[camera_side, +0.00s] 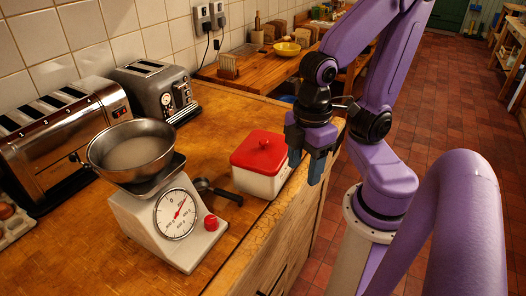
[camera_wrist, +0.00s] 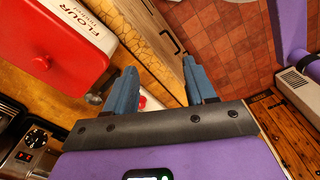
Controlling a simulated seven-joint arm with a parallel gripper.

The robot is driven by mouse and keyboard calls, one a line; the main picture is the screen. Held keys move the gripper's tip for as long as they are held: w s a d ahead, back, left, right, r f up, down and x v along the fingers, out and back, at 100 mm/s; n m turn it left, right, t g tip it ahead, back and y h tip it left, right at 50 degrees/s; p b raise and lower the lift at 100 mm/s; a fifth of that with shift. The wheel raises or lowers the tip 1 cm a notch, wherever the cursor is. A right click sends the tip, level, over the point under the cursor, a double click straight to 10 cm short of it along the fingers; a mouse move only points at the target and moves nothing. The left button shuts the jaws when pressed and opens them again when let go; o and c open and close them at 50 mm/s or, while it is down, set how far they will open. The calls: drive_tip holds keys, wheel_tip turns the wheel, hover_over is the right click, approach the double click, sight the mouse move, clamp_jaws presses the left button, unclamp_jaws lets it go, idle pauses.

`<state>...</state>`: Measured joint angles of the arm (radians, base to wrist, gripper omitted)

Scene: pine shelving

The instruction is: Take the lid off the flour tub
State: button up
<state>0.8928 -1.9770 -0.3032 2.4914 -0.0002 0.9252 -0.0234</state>
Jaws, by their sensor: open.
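The flour tub (camera_side: 262,185) is a white box on the wooden counter, with a red lid (camera_side: 255,158) seated on it. The lid has a small red knob (camera_side: 264,144) on top. In the wrist view the red lid (camera_wrist: 62,50) fills the upper left, its knob (camera_wrist: 40,64) shows, and the white tub wall (camera_wrist: 88,22) reads "FLOUR". My gripper (camera_side: 306,163) is open and empty, just right of the tub near the counter's front edge. Its two blue fingers (camera_wrist: 161,86) point away from the wrist camera, to the right of the lid and apart from the knob.
A kitchen scale (camera_side: 150,225) with a metal bowl (camera_side: 132,150) stands left of the tub. A dark scoop (camera_side: 218,193) lies between them. Two toasters (camera_side: 60,140) (camera_side: 160,90) stand by the tiled wall. A yellow bowl (camera_side: 287,49) sits farther back. The floor beyond the counter edge is open.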

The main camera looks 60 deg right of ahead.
drive_tip(key=w+d+r+n, duration=0.25)
drive_tip(key=w+r, duration=0.35)
drive_tip(key=w, duration=0.3)
drive_tip(key=n+h, duration=0.2)
drive_tip(key=n, duration=0.1)
approach(264, 141)
drive_tip(key=shift+d+f, duration=0.2)
drive_tip(key=shift+f, duration=0.35)
drive_tip(key=shift+d+f, duration=0.25)
drive_tip(key=shift+f, duration=0.3)
drive_tip(key=shift+w+d+f, duration=0.1)
drive_tip(key=shift+f, duration=1.5)
drive_tip(key=shift+w+d+f, duration=0.1)
drive_tip(key=shift+d+f, duration=0.05)
drive_tip(key=shift+f, duration=1.4)
clamp_jaws()
